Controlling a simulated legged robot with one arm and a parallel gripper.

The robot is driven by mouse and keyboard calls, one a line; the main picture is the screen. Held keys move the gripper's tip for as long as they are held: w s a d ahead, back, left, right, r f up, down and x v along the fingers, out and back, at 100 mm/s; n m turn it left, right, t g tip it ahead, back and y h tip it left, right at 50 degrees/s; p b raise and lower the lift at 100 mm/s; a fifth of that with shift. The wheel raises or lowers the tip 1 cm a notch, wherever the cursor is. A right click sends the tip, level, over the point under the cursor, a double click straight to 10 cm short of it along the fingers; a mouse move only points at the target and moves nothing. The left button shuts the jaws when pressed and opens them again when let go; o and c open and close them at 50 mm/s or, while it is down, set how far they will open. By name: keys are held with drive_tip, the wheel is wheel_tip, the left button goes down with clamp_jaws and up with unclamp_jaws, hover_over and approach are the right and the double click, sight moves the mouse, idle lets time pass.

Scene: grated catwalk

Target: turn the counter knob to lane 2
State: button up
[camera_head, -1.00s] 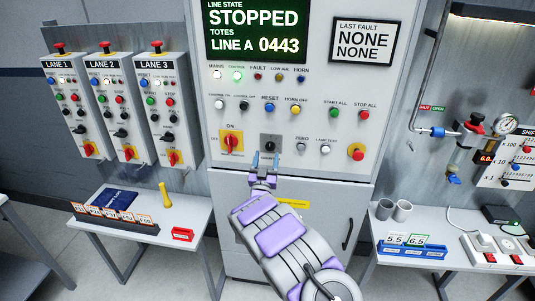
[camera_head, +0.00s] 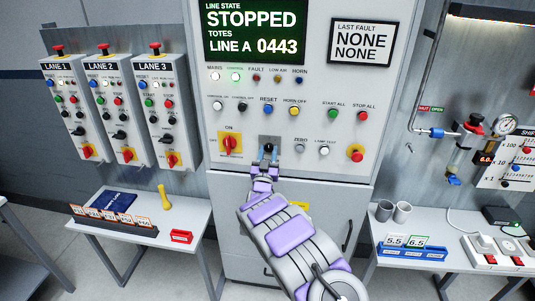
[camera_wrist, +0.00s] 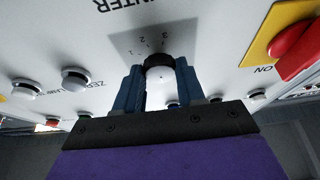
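The counter knob (camera_head: 269,147) is a small dark knob on a grey plate, low in the middle of the main cabinet panel. In the wrist view the knob (camera_wrist: 158,59) shows a black rim, with the numbers of its scale beside it on the plate. My gripper (camera_head: 268,153) is at the knob, with one blue finger on each side of it. In the wrist view my gripper's fingertips (camera_wrist: 160,76) flank the knob closely. I cannot tell whether both fingers press on it. The knob's pointer setting is not clear.
The red and yellow main switch (camera_head: 230,144) is left of the knob. The white zero button (camera_head: 300,147) is to its right. Lane boxes (camera_head: 110,115) hang at the left. Side tables (camera_head: 185,215) stand left and right, with the right one holding two cups (camera_head: 403,212).

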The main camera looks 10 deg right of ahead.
drive_tip(key=c, duration=0.5)
